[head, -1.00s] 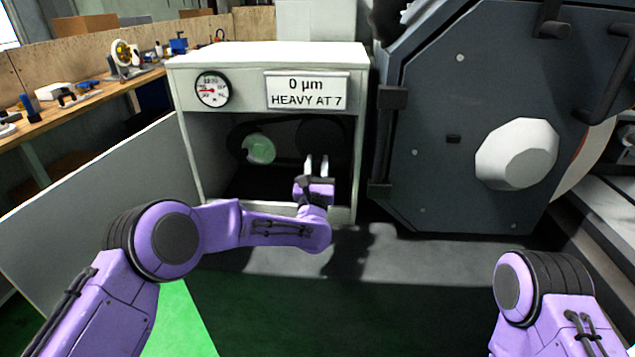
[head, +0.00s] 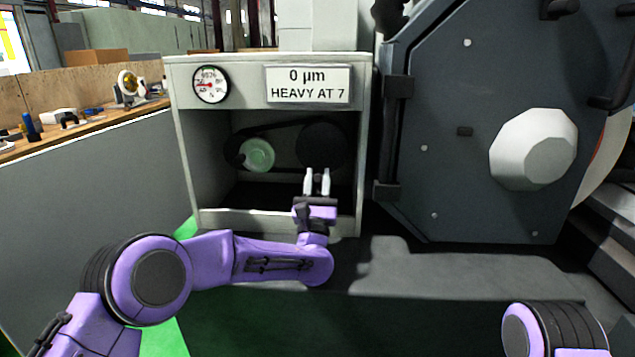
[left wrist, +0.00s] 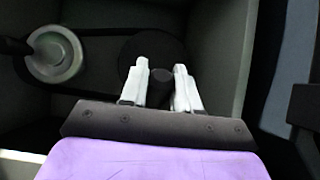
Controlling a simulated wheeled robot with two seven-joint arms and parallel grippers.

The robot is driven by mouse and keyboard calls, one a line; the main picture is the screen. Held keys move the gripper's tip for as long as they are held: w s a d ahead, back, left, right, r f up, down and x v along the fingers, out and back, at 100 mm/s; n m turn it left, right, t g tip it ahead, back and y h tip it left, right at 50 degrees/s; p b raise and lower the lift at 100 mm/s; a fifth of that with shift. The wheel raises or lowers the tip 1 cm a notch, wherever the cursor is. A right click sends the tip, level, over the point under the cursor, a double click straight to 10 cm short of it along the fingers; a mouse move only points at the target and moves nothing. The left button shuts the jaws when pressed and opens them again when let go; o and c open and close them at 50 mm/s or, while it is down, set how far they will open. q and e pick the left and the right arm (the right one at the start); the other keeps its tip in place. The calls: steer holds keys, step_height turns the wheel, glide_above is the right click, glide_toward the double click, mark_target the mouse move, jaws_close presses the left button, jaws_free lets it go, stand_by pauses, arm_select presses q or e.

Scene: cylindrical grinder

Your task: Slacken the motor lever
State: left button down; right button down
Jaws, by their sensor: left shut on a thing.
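The motor lever (left wrist: 162,88) shows only as a dark, rounded end between my left fingers in the left wrist view; the rest of it is hidden in shadow. My left gripper (head: 317,178) reaches into the open front of the grey cabinet (head: 186,140). Its two pale fingers, also in the left wrist view (left wrist: 160,85), are shut on that dark end. Behind the fingers is a large dark pulley (head: 322,145). A dark belt runs from it to a pale green pulley (head: 258,155) on the left. My right gripper is out of view.
A dial gauge (head: 211,84) and a sign reading "0 µm HEAVY AT 7" (head: 308,84) are on the cabinet's upper front. A large dark machine housing (head: 450,160) stands close on the right. A grey panel (head: 90,190) and a workbench (head: 85,124) are on the left.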

arm_select(q)
steer(key=c, duration=1)
jaws_free()
steer(key=shift+o, duration=0.4)
steer(key=shift+w+f, duration=0.15)
steer(key=shift+w, duration=0.15)
steer(key=shift+b+v, duration=0.45)
steer(key=shift+v, duration=0.3)
steer(key=s+b, duration=0.1)
steer(key=s, duration=1.1)
steer(key=shift+b, duration=0.4)
steer(key=shift+w, duration=0.1)
